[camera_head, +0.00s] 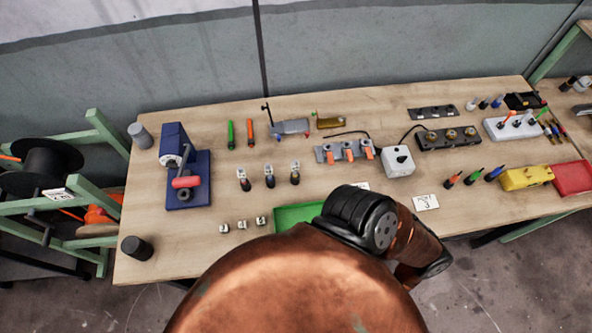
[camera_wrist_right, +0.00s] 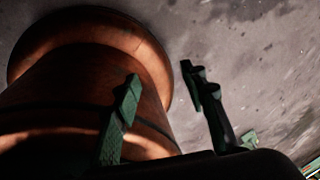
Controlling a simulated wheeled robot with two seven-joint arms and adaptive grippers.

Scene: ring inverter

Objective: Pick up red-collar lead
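Three short dark leads stand at the right of the bench in the head view. The leftmost, with a red-orange band, looks like the red-collar lead (camera_head: 453,180); a green one (camera_head: 474,176) and a blue one (camera_head: 494,173) are beside it. Another dark piece with a small reddish mark (camera_head: 243,180) stands left of centre, too small to read clearly. My right gripper (camera_wrist_right: 160,76) is open and empty in its wrist view, its fingers apart above the floor and beside my copper-coloured body. It is away from the leads. My left gripper is not in view.
The wooden bench (camera_head: 330,112) holds a blue press (camera_head: 186,180), a green tray (camera_head: 297,215), a white box (camera_head: 398,162), a yellow bin (camera_head: 526,178) and a red bin (camera_head: 573,178). My arm hides part of the front edge. Cable spools (camera_head: 45,168) stand at left.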

